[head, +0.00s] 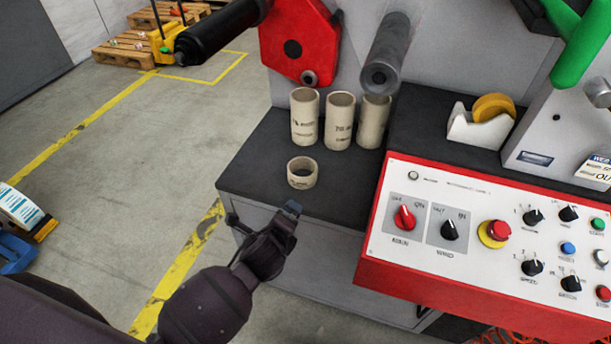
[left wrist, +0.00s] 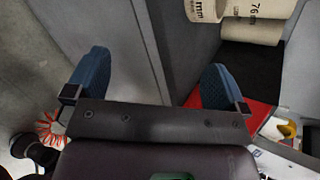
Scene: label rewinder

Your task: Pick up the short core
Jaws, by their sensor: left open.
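The short core (head: 302,173) is a low beige cardboard ring standing upright near the front-left part of the dark bench top. Three taller beige cores stand behind it: a left one (head: 305,117), a middle one (head: 340,121) and a right one (head: 373,122). My left gripper (head: 263,213) is open and empty, in front of the bench edge and apart from the short core. In the left wrist view, its blue fingers (left wrist: 154,82) are spread with nothing between them. Printed beige cores (left wrist: 252,22) show at the top right there; I cannot tell which ones. My right gripper is not in view.
A red-edged control panel (head: 455,215) with knobs and buttons stands right of the bench top (head: 250,165). A grey spindle (head: 385,60) juts out above the tall cores. A tape dispenser (head: 470,130) sits further right.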

